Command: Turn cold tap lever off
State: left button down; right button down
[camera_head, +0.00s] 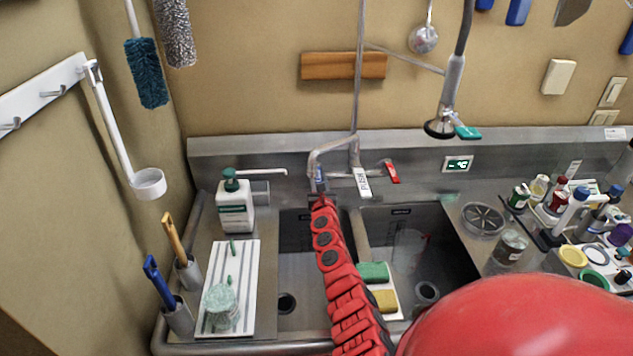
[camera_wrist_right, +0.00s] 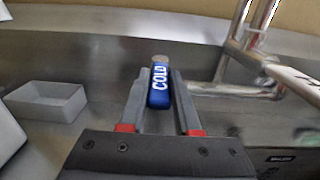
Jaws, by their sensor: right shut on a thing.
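The cold tap lever (camera_wrist_right: 159,87) is blue with white COLD lettering. In the right wrist view it lies between the two grey fingers of my right gripper (camera_wrist_right: 159,100), which is shut on it. In the head view my red right arm reaches up to the tap, and a little of the blue lever (camera_head: 320,174) shows beyond the right gripper (camera_head: 319,188). The metal tap (camera_head: 345,143) stands at the back of the sink, with a red lever (camera_head: 392,171) on its right side. My left gripper is not in view.
Two sink basins lie below, the right basin (camera_head: 440,245) partly behind my arm. A soap bottle (camera_head: 236,208) and a striped drying mat (camera_head: 243,262) are to the left. A white PUSH tag (camera_head: 362,182) hangs near the tap. Jars and bottles crowd the right counter.

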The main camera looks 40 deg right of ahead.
jog(key=shift+f, duration=0.1)
jog(key=c, duration=0.6)
grip_release()
jog(key=shift+d, duration=0.1)
jog(key=shift+c, duration=0.2)
jog(key=shift+s+a+p, duration=0.3)
jog(key=shift+s+p, duration=0.05)
jog(key=shift+p, duration=0.15)
jog(key=p+v, duration=0.5)
jog(key=v, duration=1.1)
jog(key=shift+s, duration=0.35)
jog(key=shift+a, duration=0.1)
